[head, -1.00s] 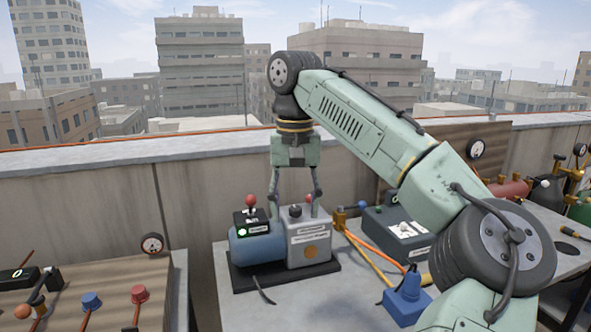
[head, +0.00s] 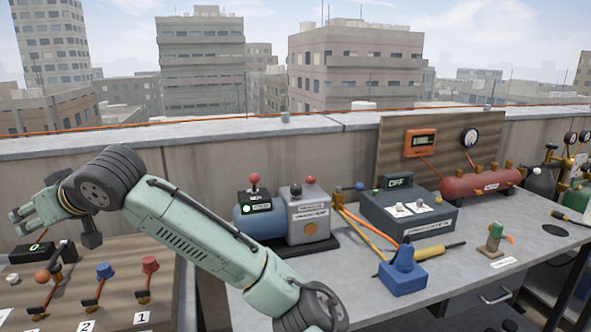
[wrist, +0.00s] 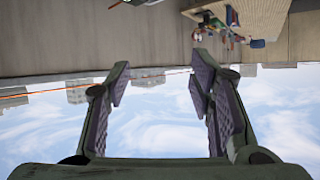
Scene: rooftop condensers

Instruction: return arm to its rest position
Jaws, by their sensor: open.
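My gripper (head: 28,213) is at the far left of the head view, above the left panel and pointing left. Its two fingers are spread apart with nothing between them. The wrist view also shows the open gripper (wrist: 160,88), with the parapet wall and sky beyond it, upside down. My pale green arm reaches from the bottom middle of the head view up to the left. Part of the left panel is hidden behind my arm.
A blue and grey pump unit (head: 262,216) stands on the grey bench (head: 470,255). A dark box reading OFF (head: 408,212), a blue clamp-like piece (head: 403,272) and a red tank (head: 480,184) are to its right. The left panel (head: 180,295) has red and blue knobs.

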